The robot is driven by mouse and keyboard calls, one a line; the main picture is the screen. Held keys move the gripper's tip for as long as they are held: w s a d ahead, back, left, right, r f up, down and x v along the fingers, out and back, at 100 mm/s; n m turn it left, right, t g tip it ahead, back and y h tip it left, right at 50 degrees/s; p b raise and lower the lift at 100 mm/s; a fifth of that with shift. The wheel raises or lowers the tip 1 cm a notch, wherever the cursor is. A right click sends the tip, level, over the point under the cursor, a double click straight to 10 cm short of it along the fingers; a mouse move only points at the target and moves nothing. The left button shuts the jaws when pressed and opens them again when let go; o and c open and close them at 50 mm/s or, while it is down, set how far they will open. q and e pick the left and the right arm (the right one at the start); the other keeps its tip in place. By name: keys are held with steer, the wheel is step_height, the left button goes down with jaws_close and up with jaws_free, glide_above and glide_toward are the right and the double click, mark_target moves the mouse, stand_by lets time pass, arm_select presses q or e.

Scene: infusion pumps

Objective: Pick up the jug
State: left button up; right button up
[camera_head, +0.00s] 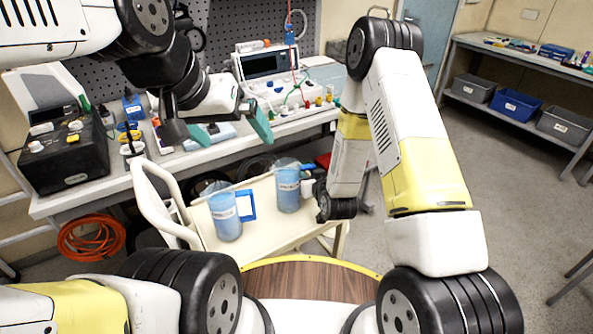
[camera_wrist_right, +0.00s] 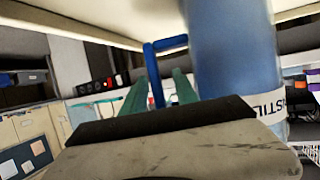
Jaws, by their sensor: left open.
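A jug (camera_head: 288,190) with blue contents and a white label stands upright on the cart's right side. A second, similar jug (camera_head: 226,216) with a blue handle stands to its left. In the right wrist view, a jug (camera_wrist_right: 235,60) with a partly readable label fills the right side. Its blue handle (camera_wrist_right: 154,72) lies between the green fingers of my right gripper (camera_wrist_right: 163,84), which look apart, with a gap on the right of the handle. My left gripper (camera_head: 232,130) is open and empty above the bench edge, away from both jugs.
The cream cart (camera_head: 270,225) has a raised white handle (camera_head: 155,205) on its left. Behind it, the bench (camera_head: 90,190) carries a black box (camera_head: 65,150), a monitor device (camera_head: 270,72) and small items. An orange coiled hose (camera_head: 90,237) hangs below.

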jaws_close()
steer(key=shift+r, duration=0.1)
stand_by(1.2)
